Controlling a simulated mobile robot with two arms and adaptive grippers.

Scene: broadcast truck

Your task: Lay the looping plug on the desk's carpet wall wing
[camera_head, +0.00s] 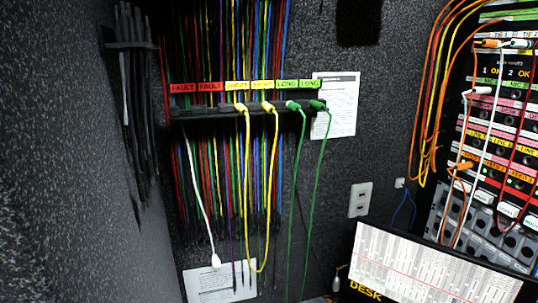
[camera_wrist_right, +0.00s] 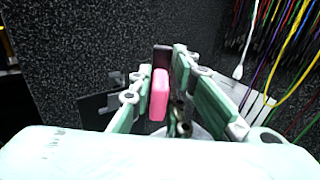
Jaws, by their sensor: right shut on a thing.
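My right gripper (camera_wrist_right: 163,62) shows in the right wrist view, its green-and-grey fingers shut on a small pink block-like piece with a dark end. In the head view, a carpeted wall wing (camera_head: 65,150) rises at the left. Neither gripper shows in the head view.
A rack bar (camera_head: 205,111) holds many coloured cables, with yellow and green plugged leads hanging. A white cable (camera_head: 200,195) dangles beside them. A patch panel (camera_head: 490,140) with orange leads stands right. A sheet labelled DESK (camera_head: 430,265) sits below. Black cables (camera_head: 135,110) hang at left.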

